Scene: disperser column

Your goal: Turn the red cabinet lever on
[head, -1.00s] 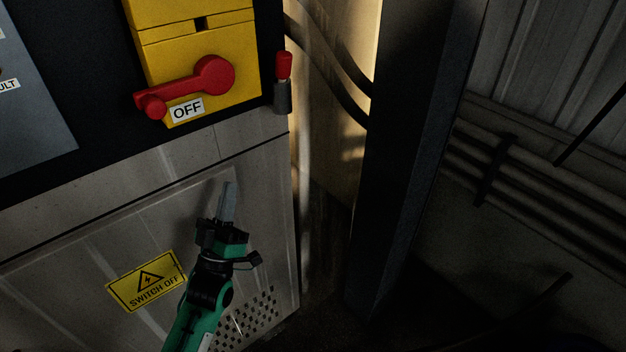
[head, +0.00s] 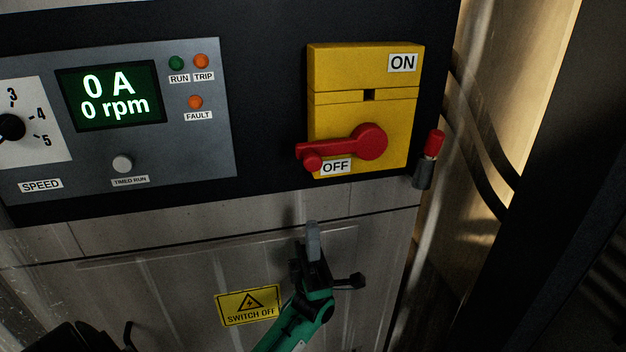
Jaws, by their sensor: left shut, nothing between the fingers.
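The red lever (head: 345,147) sits on a yellow switch box (head: 365,75) on the cabinet front. Its pivot is at the right and its arm points left, tilted slightly down, with the knob end beside the OFF label (head: 336,167). The ON label (head: 402,63) is at the box's upper right. My left gripper (head: 313,230) is shut and empty, fingers pointing up, in front of the metal panel below the lever. A gap shows between its fingertips and the lever's knob. My right gripper is not clearly seen.
A control panel (head: 210,130) with a display reading 0 A and 0 rpm is left of the switch box. A red-tipped cylinder (head: 432,145) sticks out at the cabinet's right edge. A dark post (head: 535,200) stands farther right. The space before the lever is clear.

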